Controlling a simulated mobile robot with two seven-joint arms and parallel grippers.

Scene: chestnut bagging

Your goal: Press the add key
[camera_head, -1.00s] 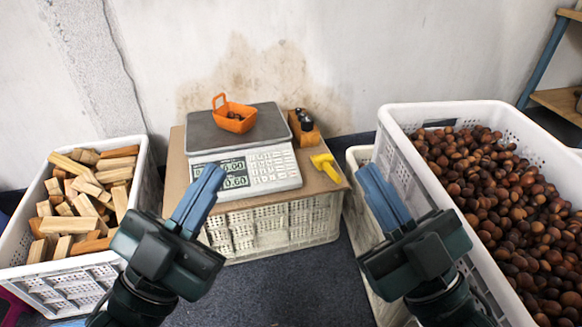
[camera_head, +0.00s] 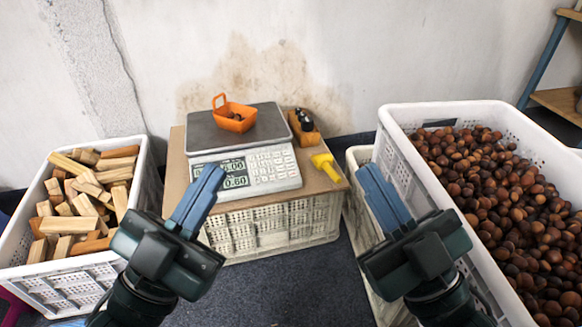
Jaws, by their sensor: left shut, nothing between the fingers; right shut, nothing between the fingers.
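The scale (camera_head: 203,157) stands on a board over an upturned white crate at the middle. Its keypad (camera_head: 270,168) of small light keys is on the right of the sloped front, beside the display (camera_head: 234,174). The separate key labels are too small to read. An orange scoop (camera_head: 238,122) with a few chestnuts sits on the scale's plate. My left gripper (camera_head: 207,186) is shut and empty in front of the display's lower left, covering part of it. My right gripper (camera_head: 372,180) is shut and empty, to the right of the scale and apart from it.
A yellow tool (camera_head: 325,165) and a wooden block with dark items (camera_head: 304,128) lie right of the scale. A crate of chestnuts (camera_head: 390,148) is at right, a crate of wood pieces (camera_head: 148,190) at left. A narrow white crate (camera_head: 352,215) stands between.

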